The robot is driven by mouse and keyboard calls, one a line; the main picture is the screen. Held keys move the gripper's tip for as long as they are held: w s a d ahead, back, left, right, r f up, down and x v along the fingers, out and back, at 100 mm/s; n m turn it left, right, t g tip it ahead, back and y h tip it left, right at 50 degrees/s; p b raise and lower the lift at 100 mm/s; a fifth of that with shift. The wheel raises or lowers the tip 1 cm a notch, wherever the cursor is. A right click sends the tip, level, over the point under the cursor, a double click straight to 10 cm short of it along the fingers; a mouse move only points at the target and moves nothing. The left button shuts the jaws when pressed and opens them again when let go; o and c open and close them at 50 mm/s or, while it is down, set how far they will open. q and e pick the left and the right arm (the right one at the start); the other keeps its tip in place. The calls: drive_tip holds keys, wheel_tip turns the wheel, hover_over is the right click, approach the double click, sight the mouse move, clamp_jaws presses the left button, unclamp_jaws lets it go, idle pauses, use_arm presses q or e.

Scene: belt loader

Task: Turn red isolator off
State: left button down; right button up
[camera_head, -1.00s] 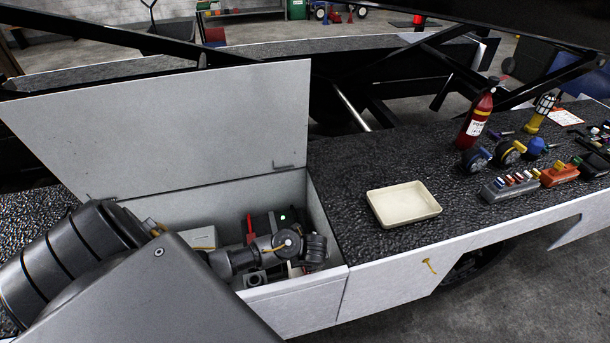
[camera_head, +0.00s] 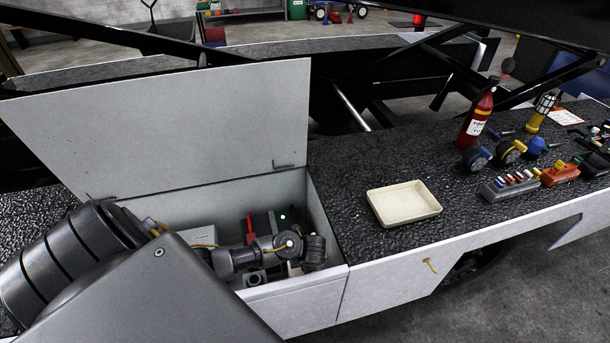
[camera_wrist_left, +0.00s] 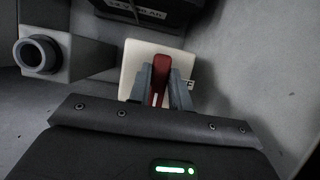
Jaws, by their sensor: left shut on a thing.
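The red isolator handle (camera_wrist_left: 160,80) stands on a pale square plate (camera_wrist_left: 131,70) in the left wrist view. My left gripper (camera_wrist_left: 161,90) has its two grey fingers on either side of the handle and is shut on it. In the head view my left arm reaches into the open white compartment, and the wrist and gripper (camera_head: 313,252) are down inside it near its right wall. The isolator is hidden behind the gripper there. My right gripper is not in view.
The raised lid (camera_head: 170,125) stands behind the compartment. Inside are a red lever-like part (camera_head: 250,226), a green light and a grey socket (camera_wrist_left: 38,55).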

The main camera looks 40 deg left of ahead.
use_arm(q)
drive_tip(key=n+p, duration=0.1)
drive_tip(key=n, duration=0.1)
drive_tip(key=n+g+p, duration=0.1)
drive_tip(key=n+p, duration=0.1)
drive_tip(key=shift+s+r+g, duration=0.1)
drive_tip(key=shift+r+g, duration=0.1)
drive_tip(key=shift+g, duration=0.1)
drive_tip(key=n+p, duration=0.1)
drive_tip(key=n, duration=0.1)
drive_tip(key=n+g+p, duration=0.1)
drive_tip(key=n+p, duration=0.1)
drive_tip(key=shift+s+f+n+g+y, duration=0.1)
drive_tip(key=shift+n+g+y, duration=0.2)
drive_tip(key=n+g+p, duration=0.1)
drive_tip(key=n, duration=0.3)
drive_tip(key=shift+s+n+g, duration=0.1)
drive_tip(key=shift+n+g, duration=0.2)
drive_tip(key=shift+g, duration=0.1)
drive_tip(key=n+h, duration=0.1)
drive_tip(key=n, duration=0.1)
drive_tip(key=n+g+p, duration=0.1)
drive_tip(key=n, duration=0.1)
drive_tip(key=shift+d+f+n+h, duration=0.1)
drive_tip(key=shift+n+h, duration=0.2)
drive_tip(key=shift+h, duration=0.1)
drive_tip(key=c, duration=1.3)
unclamp_jaws()
